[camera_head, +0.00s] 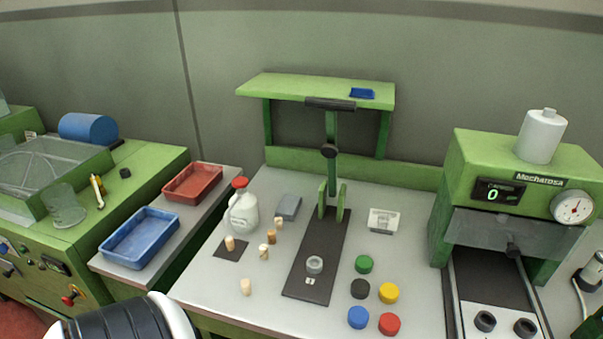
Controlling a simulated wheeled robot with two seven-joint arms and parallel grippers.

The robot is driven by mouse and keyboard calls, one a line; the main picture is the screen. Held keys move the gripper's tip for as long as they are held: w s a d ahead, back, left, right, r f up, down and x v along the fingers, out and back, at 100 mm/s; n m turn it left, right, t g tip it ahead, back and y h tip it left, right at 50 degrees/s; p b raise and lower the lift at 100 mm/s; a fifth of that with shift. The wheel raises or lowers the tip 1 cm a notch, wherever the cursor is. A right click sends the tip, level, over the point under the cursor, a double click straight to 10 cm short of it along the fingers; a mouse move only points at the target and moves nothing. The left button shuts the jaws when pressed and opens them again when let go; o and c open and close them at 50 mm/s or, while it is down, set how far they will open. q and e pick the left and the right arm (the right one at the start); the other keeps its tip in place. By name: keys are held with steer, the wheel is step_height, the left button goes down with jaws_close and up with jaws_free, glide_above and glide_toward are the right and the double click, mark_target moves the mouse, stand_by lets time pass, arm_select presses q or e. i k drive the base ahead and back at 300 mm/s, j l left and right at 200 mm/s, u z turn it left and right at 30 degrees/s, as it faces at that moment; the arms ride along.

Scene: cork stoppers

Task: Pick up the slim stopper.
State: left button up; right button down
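Several tan cork stoppers stand at the left side of the grey worktable (215,285). One stopper (229,243) is on a dark square mat (232,254). Another stopper (264,252) stands just right of it, with a stopper (271,237) and a further stopper (278,223) behind. One more stopper (246,287) stands alone nearer the front edge. They are small in view, and I cannot tell for sure which is the slim one. Neither of my grippers is in view. A black and white part of my own body shows at the bottom left.
A white jug with a red cap (243,210) stands behind the stoppers, with a grey box (289,207) beside it. A green lever press (331,180) stands to the right. Blue (115,257) and red (190,197) trays lie left. Several coloured caps (388,293) lie front right.

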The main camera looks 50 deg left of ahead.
mark_target(229, 240)
steer(key=u, duration=2.05)
